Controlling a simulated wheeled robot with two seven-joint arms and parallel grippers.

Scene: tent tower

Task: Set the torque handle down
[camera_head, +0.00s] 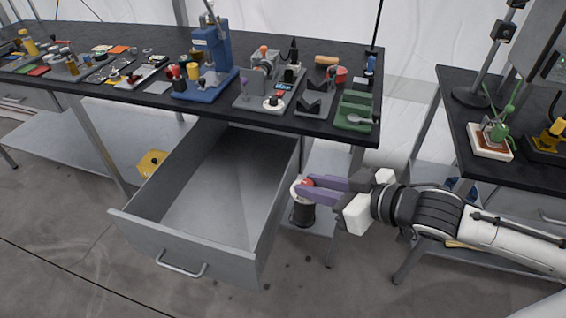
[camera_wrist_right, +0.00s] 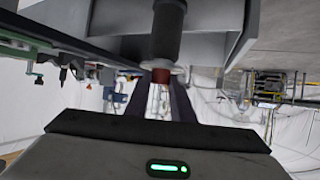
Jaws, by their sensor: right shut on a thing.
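My right gripper (camera_head: 309,186) is shut on the torque handle (camera_head: 302,213), which has a dark cylindrical body, a pale ring and a red part. The purple fingers grip it at the red part, and the dark body hangs down below them. In the head view it shows just right of the open drawer (camera_head: 186,243), in front of the bench. In the right wrist view the handle (camera_wrist_right: 167,32) rises dark from between the fingers (camera_wrist_right: 158,85), with its red part at the grip. My left gripper is not in view.
The grey drawer is pulled out and looks empty inside. The dark bench top (camera_head: 130,38) carries several fixtures, a blue press (camera_head: 211,62) and a green tray (camera_head: 354,112) near its right end. A second bench (camera_head: 470,90) stands at right. A yellow object (camera_head: 152,162) sits below the bench.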

